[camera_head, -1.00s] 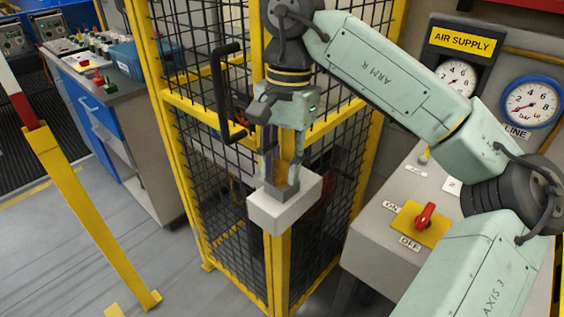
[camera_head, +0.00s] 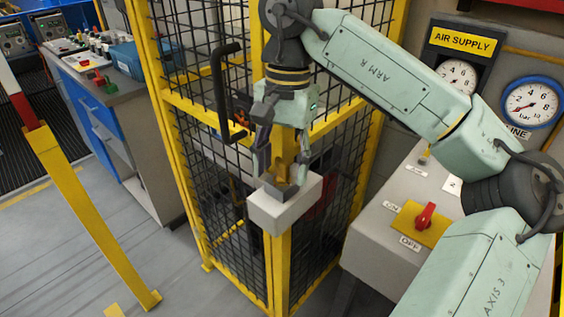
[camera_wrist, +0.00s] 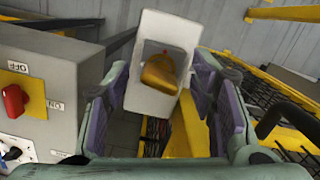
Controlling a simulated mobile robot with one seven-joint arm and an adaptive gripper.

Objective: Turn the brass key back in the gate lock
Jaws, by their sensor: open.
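The gate lock is a pale grey box (camera_head: 283,212) on the yellow gate post, with a dark plate on top. The brass key (camera_head: 281,173) stands up from that plate; its yellow-brown bow (camera_wrist: 158,73) shows against the pale lock box (camera_wrist: 152,102) in the wrist view. My gripper (camera_head: 282,168) is over the lock, pointing down, with one finger on each side of the key. In the wrist view its purple-padded fingers (camera_wrist: 165,100) stand wide apart, with visible gaps to the key. The keyhole is hidden under the bow.
The yellow mesh gate (camera_head: 200,190) with its black handle (camera_head: 222,95) stands left of my gripper. A grey cabinet with a red rotary switch (camera_head: 425,215) is at right. A yellow barrier post (camera_head: 90,215) stands at left, with open floor between.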

